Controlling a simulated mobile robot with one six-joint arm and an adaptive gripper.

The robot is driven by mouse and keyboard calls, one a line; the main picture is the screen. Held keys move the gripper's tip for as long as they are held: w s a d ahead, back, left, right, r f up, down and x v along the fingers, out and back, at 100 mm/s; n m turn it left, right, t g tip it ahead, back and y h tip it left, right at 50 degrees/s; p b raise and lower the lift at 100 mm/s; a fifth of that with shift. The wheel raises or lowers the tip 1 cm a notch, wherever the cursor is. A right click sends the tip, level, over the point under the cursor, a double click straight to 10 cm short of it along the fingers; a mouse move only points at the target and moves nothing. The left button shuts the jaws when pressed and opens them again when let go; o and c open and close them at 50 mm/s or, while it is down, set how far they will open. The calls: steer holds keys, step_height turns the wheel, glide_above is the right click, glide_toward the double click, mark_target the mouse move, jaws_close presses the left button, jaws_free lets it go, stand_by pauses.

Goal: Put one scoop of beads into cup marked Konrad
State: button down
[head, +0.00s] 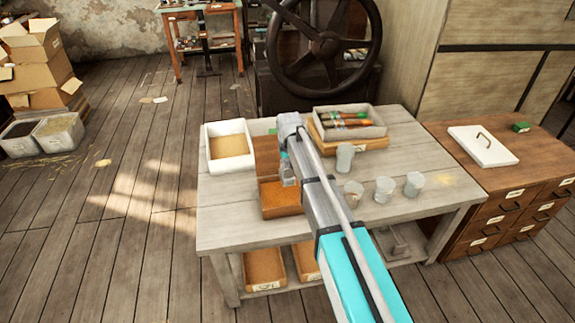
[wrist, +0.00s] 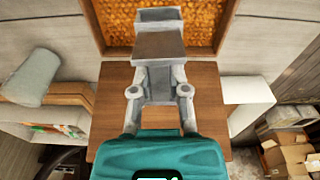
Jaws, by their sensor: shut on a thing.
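My gripper (head: 286,166) is shut on a grey scoop (wrist: 160,20), gripping its handle between the two fingers (wrist: 160,82). The scoop is over an open wooden box of orange beads (head: 281,198), which also shows at the top of the wrist view (wrist: 215,25). I cannot tell whether the scoop touches the beads or holds any. Several grey cups stand right of my arm: one at the back (head: 345,158), one close to the arm (head: 353,190), and others at the right (head: 384,188), (head: 414,182). No name on any cup is readable.
A white bin of pale grains (head: 229,146) stands at the table's left. A grey tray of coloured tubes (head: 349,122) rests at the back, near a dark handwheel (head: 325,45). A drawer cabinet (head: 500,190) bearing a white lid (head: 483,146) stands right. The table's right end (head: 430,155) is mostly clear.

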mark_target(288, 177)
steer(key=shift+s+d+f+t+y+b, duration=0.15)
steer(key=shift+s+f+t+b, duration=0.25)
steer(key=shift+f+b, duration=0.5)
steer(key=shift+s+d+f+t+y+b, duration=0.1)
steer(key=shift+s+f+t+b, duration=0.25)
steer(key=shift+f+b, duration=0.5)
steer(key=shift+s+d+f+t+y+b, duration=0.15)
steer(key=shift+s+f+t+b, duration=0.25)
steer(key=shift+f+b, duration=0.45)
steer(key=shift+s+d+f+b, duration=0.1)
steer(key=shift+s+f+b, duration=0.15)
steer(key=shift+f+b, duration=0.4)
steer(key=shift+s+d+f+b, duration=0.1)
steer(key=shift+s+f+b, duration=0.1)
steer(key=shift+f+b, duration=0.4)
steer(key=shift+r, duration=0.1)
steer(key=shift+r, duration=0.1)
steer(key=shift+w+a+r+g+p, duration=0.3)
steer(key=shift+w+r+g+p, duration=0.5)
steer(key=shift+p, duration=0.3)
steer(key=shift+w+a+r+g+h+p, duration=0.1)
steer(key=shift+w+r+g+h+p, duration=0.2)
steer(key=shift+r+g+h+p, duration=0.35)
steer(key=shift+f, duration=0.15)
steer(key=shift+g, duration=0.3)
step_height(288, 177, up, 8)
steer(key=p, duration=0.7)
steer(key=shift+w+f, duration=0.15)
steer(key=shift+f, duration=0.1)
